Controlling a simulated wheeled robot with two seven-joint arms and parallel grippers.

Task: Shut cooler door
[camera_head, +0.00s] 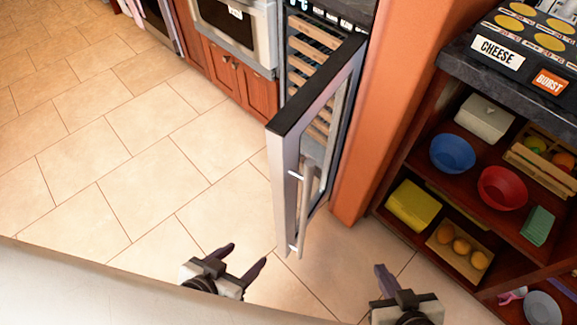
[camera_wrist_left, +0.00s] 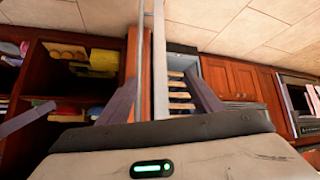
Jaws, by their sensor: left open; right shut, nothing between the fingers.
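The cooler door (camera_head: 288,165) is a tall glass door with a silver frame and a dark top edge, swung wide open toward me. Its vertical bar handle (camera_head: 305,205) is on the face toward the lower right. The cooler (camera_head: 312,50) has several wooden shelves showing inside, and they also show in the left wrist view (camera_wrist_left: 178,92). My left gripper (camera_head: 249,258) is open and empty, to the left of the door's near lower end and apart from it. My right gripper (camera_head: 381,278) is shut and empty, to the right of the door, apart from the handle.
An orange wall panel (camera_head: 375,130) stands right of the cooler. A shelf unit (camera_head: 425,120) with bowls, boxes and fruit fills the right side. Wooden cabinets (camera_head: 240,82) and an oven (camera_head: 238,30) stand left of the cooler. The tiled floor at left is clear.

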